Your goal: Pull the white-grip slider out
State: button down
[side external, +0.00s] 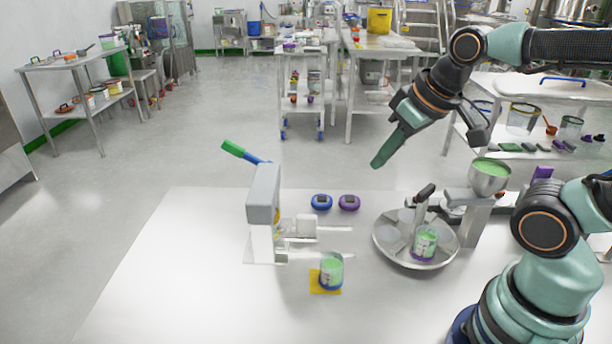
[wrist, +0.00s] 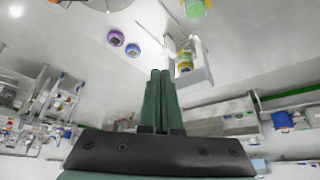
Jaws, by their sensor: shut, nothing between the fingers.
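A grey-and-white device (side external: 262,215) stands upright on the white table, with a green-tipped blue lever (side external: 233,149) at its top left. White block-like parts (side external: 305,224) with thin rods stick out from its right side; I take these to be the white-grip slider, but cannot tell which part is the grip. The device also shows in the wrist view (wrist: 199,67), right of the fingers. My gripper (side external: 378,164) is shut and empty, its green fingers together in the wrist view (wrist: 160,73). It hangs in the air above and right of the device, touching nothing.
A green-filled cup (side external: 331,271) stands on a yellow square right of the device's foot. A blue (side external: 322,202) and a purple (side external: 349,202) small unit lie behind. A round metal dish (side external: 382,243) holds another cup, beside a steel bowl (side external: 490,178). The table's front left is clear.

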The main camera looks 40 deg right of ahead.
jog(key=c, duration=0.8)
grip_release()
jog(key=shift+w, duration=0.15)
jog(key=n+g, duration=0.6)
jog(key=n, duration=0.3)
send_over(306, 216)
notch_tip(306, 216, down, 9)
notch_tip(306, 216, down, 12)
jog(key=shift+r, duration=0.25)
grip_shut()
